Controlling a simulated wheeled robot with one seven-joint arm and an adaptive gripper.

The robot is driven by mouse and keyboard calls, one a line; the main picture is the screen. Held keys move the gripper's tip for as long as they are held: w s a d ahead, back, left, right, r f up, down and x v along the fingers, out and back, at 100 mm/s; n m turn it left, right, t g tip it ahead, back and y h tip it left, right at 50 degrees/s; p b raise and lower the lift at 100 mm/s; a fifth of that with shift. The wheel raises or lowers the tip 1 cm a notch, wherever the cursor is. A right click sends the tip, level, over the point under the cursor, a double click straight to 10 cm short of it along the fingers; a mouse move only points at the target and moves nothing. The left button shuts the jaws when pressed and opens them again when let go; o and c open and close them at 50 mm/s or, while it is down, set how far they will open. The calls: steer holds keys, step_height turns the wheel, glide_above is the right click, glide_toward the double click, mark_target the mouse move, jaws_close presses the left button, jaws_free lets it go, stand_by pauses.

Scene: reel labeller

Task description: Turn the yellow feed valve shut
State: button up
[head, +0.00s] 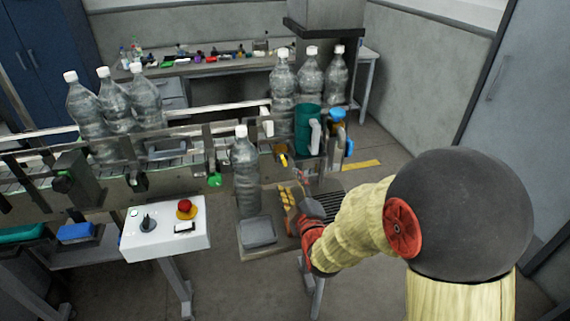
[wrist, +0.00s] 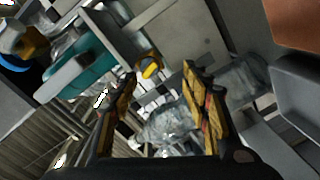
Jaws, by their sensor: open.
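The yellow feed valve (head: 284,160) is a small yellow handle on the front of the machine, left of and below the teal jug. In the wrist view the yellow valve (wrist: 150,68) shows ahead of my fingertips, between their lines and nearer the left finger. My gripper (head: 291,190) is open and empty, just below and in front of the valve in the head view. In the wrist view its two yellow-and-black fingers (wrist: 158,80) stand apart with nothing between them. I cannot tell the exact gap to the valve, but no contact shows.
The teal jug (head: 307,130) with a white handle stands right behind the valve. A clear bottle (head: 245,180) stands left of my gripper, behind a grey tray (head: 258,231). A white control box (head: 165,228) with a red button (head: 185,207) is at the front left. Several bottles line the conveyor.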

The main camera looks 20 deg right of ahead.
mark_target(285, 163)
steer(key=shift+w+r+n+t+b, duration=0.15)
steer(key=shift+w+r+n, duration=0.1)
steer(key=shift+w+n, duration=1.2)
steer(key=shift+w+r+n+t+b, duration=0.1)
steer(key=shift+w+r+n+b, duration=0.15)
steer(key=shift+w+n, duration=1.1)
steer(key=shift+w+r+n+t+b, duration=0.15)
steer(key=shift+w+r+n, duration=0.15)
steer(key=shift+w+n, duration=1.15)
steer(key=shift+s+n, duration=0.35)
steer(key=shift+s, duration=0.05)
steer(key=c, duration=0.3)
steer(key=c, duration=0.8)
steer(key=shift+c, duration=0.3)
